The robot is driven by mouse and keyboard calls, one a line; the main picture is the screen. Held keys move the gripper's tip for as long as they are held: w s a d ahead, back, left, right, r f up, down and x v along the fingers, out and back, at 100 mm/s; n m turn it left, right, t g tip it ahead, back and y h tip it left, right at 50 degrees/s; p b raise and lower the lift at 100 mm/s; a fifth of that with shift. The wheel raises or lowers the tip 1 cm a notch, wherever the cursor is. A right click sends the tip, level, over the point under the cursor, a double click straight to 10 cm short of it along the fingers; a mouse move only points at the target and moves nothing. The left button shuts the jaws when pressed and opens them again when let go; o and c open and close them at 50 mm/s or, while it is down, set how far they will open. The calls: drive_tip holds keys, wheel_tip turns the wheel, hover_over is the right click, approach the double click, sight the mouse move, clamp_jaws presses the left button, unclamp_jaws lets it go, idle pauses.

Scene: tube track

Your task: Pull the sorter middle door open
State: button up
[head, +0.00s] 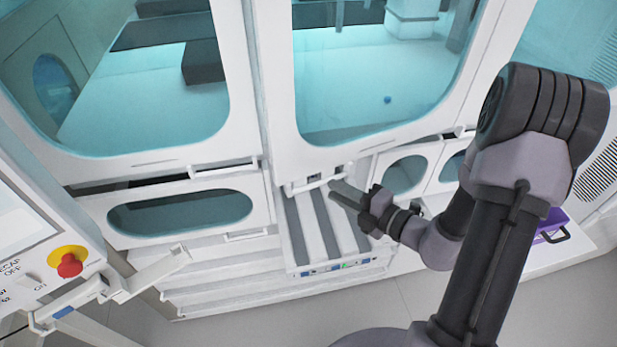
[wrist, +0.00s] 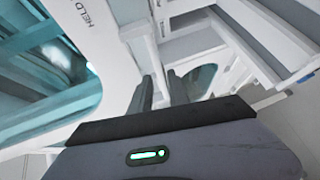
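The sorter middle door (head: 277,110) is a tall white-framed panel with a teal window, standing in line with its neighbours and looking shut. Its white bar handle (head: 312,184) is at the bottom edge. My gripper (head: 342,188) comes from the right, with its fingertips at the right end of this handle. In the wrist view, the two grey fingers (wrist: 161,92) stand a narrow gap apart beside the white door frame (wrist: 122,70). A white strip shows between them. Whether they touch or grip the handle is unclear.
A striped white unit (head: 325,240) stands below the door. A lower windowed drawer (head: 180,212) is to the left, and small windowed doors (head: 405,172) are to the right. A red emergency button (head: 69,265) is on the left panel. A purple case (head: 552,226) lies at right.

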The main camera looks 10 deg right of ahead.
sight(318, 182)
drive_tip(key=b+x, duration=0.1)
drive_tip(key=x, duration=0.7)
drive_tip(key=shift+w+a+f, duration=0.1)
drive_tip(key=shift+w+a, duration=0.15)
drive_tip(key=shift+a, duration=0.05)
drive_tip(key=shift+c, duration=0.4)
clamp_jaws()
idle(0.6)
